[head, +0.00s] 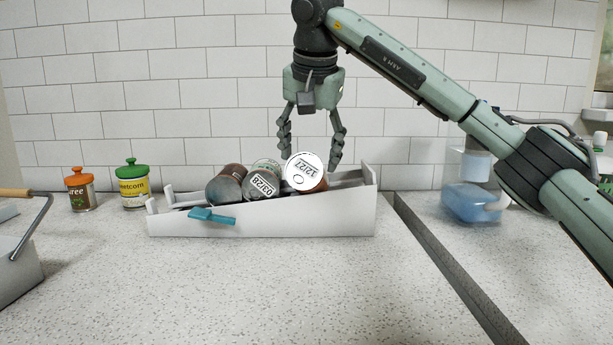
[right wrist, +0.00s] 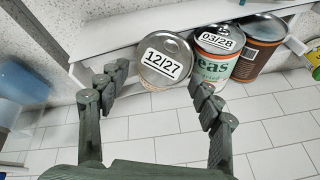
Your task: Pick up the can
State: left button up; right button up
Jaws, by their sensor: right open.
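A can with a white lid marked 12/27 (head: 306,171) lies at the right end of a row of cans in a white sloped rack (head: 300,222). It also shows in the right wrist view (right wrist: 165,62). A can marked 03/28 (head: 262,186) lies beside it, also in the right wrist view (right wrist: 218,50), and a brown can (head: 226,184) lies further left. My right gripper (head: 310,157) points down with its fingers open above and either side of the 12/27 can. I cannot tell whether they touch it. My left gripper is out of view.
A teal clip (head: 212,215) sits on the rack's front.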

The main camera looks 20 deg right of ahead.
aim_at(307, 172)
jog(key=x, duration=0.5)
jog(key=shift+w+f, duration=0.15)
jog(key=shift+w, duration=0.05)
jog(key=shift+c, duration=0.3)
jog(key=c, duration=1)
jog(key=shift+c, duration=0.9)
